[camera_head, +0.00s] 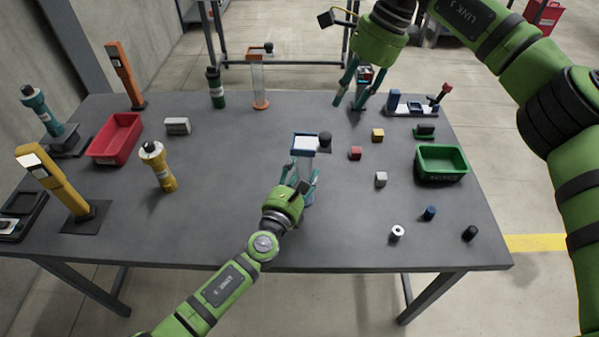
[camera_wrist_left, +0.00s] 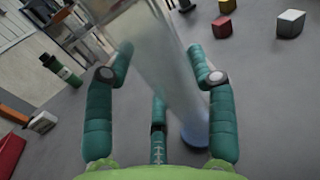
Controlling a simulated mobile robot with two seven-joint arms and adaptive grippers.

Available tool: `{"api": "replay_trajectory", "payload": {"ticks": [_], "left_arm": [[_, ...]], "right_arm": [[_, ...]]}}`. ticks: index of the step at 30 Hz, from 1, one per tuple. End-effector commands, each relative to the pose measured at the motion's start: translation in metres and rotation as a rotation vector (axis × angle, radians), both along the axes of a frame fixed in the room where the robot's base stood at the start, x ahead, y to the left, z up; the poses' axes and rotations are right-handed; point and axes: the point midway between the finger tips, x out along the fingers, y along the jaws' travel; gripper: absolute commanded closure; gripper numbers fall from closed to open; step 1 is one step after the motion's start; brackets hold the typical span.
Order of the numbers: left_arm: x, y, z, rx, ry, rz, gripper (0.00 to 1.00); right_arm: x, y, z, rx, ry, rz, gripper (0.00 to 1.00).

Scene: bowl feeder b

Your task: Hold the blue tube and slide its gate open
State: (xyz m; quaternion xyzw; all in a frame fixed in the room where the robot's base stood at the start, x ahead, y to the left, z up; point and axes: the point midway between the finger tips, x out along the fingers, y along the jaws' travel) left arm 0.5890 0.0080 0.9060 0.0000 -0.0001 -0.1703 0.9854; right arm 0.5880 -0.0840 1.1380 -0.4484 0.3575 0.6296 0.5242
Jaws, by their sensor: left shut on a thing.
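The blue tube (camera_head: 304,144) is a clear upright tube with a blue frame and pale top plate. A dark knob (camera_head: 325,141) sticks out at the right of its top. My left gripper (camera_head: 303,178) is shut around the tube from the front, below the frame. In the left wrist view the clear tube (camera_wrist_left: 158,55) passes between the fingers, and its blue base (camera_wrist_left: 194,134) stands on the table. My right gripper (camera_head: 351,98) is open, fingers down, over the back of the table, apart from the tube.
An orange-based clear tube (camera_head: 259,85) stands behind left. A green bin (camera_head: 441,177), red bin (camera_head: 116,155), yellow bottle (camera_head: 158,168) and several small blocks and cylinders, such as a red block (camera_head: 355,153), lie around.

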Motion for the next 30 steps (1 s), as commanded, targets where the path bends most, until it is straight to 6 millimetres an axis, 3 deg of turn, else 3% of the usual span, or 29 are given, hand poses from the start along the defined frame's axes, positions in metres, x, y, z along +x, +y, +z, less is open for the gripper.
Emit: {"api": "replay_trajectory", "payload": {"ticks": [1, 2, 3, 8, 21, 26, 30], "left_arm": [[0.0, 0.0, 0.0, 0.0, 0.001, 0.0, 0.92], [0.0, 0.0, 0.0, 0.0, 0.001, 0.0, 1.0], [0.0, 0.0, 0.0, 0.0, 0.001, 0.0, 1.0], [0.0, 0.0, 0.0, 0.0, 0.001, 0.0, 1.0], [0.0, 0.0, -0.001, 0.0, 0.001, 0.001, 1.0], [0.0, 0.0, -0.001, 0.0, 0.001, 0.0, 1.0], [0.0, 0.0, -0.001, 0.0, 0.001, 0.0, 1.0]], "right_arm": [[0.0, 0.0, 0.0, 0.0, 0.0, 0.0, 0.61], [0.0, 0.0, 0.0, 0.0, 0.0, 0.0, 0.61], [0.0, 0.0, 0.0, 0.0, 0.0, 0.0, 0.48], [-0.002, -0.001, 0.001, -0.003, 0.002, -0.055, 0.48], [-0.025, -0.008, 0.017, 0.026, 0.01, -0.568, 0.48], [-0.029, -0.008, 0.019, 0.044, 0.012, -0.657, 0.48], [-0.028, -0.004, 0.009, 0.045, 0.015, -0.674, 0.48]]}}
